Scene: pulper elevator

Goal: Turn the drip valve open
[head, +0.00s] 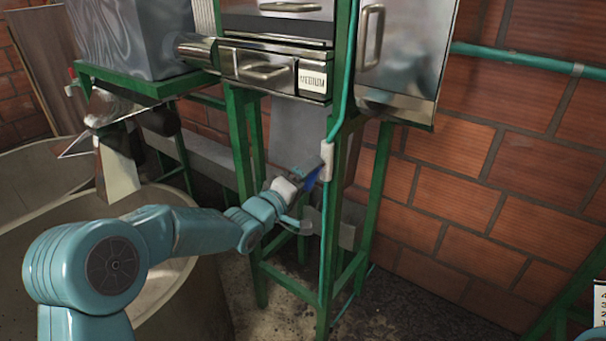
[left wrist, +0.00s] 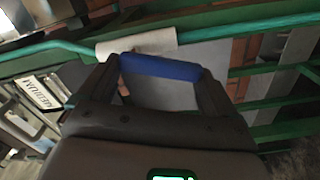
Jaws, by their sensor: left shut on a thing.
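The drip valve has a white body (head: 327,160) on a thin teal pipe, against the front leg of the green frame. Its blue handle (head: 313,179) sticks out down and to the left. My left gripper (head: 306,185) reaches it from the lower left and is shut on the handle. In the left wrist view the blue handle (left wrist: 160,67) spans between the fingertips of my left gripper (left wrist: 158,72), next to the white body (left wrist: 140,43). My right gripper is out of view.
A green metal frame (head: 244,150) carries a steel machine with a drawer marked MEDIUM (head: 313,80). A large round tank (head: 160,275) stands at the left. A brick wall (head: 500,190) with a teal pipe (head: 520,60) is at the right.

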